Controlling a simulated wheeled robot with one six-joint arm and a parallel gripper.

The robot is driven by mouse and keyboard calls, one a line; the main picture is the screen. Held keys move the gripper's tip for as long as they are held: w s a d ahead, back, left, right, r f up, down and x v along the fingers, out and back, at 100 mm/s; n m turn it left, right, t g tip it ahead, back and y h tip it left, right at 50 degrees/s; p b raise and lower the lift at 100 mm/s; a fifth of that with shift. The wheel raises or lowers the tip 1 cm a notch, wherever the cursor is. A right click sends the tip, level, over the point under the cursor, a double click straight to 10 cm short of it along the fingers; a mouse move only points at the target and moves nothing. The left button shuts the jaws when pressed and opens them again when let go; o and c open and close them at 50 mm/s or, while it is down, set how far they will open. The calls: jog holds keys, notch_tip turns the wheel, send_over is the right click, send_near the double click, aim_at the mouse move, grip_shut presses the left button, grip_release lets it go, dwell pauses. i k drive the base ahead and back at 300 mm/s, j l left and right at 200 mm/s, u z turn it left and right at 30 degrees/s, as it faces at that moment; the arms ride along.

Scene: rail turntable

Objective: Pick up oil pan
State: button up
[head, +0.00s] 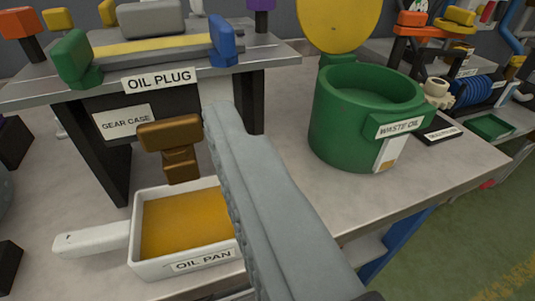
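The oil pan (155,268) is a white rectangular tray labelled "OIL PAN", with amber liquid in it and a white handle (90,240) pointing left. It stands on the metal bench below the "OIL PLUG" stand. My gripper (222,118) shows as one long grey finger-like shape rising from the lower right. It passes in front of the pan's right end and hides it. Its tip is above and beyond the pan in the picture. I see only one such part, so its opening cannot be told. No contact with the pan or its handle is visible.
A brown plug (170,135) hangs under the stand (275,58), just behind the pan. Shelves with parts are at far right.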

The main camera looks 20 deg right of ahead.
aim_at(186, 227)
jog(key=k+j, duration=0.25)
jog(key=k, duration=0.15)
jog(key=k+j, duration=0.3)
jog(key=k, duration=0.1)
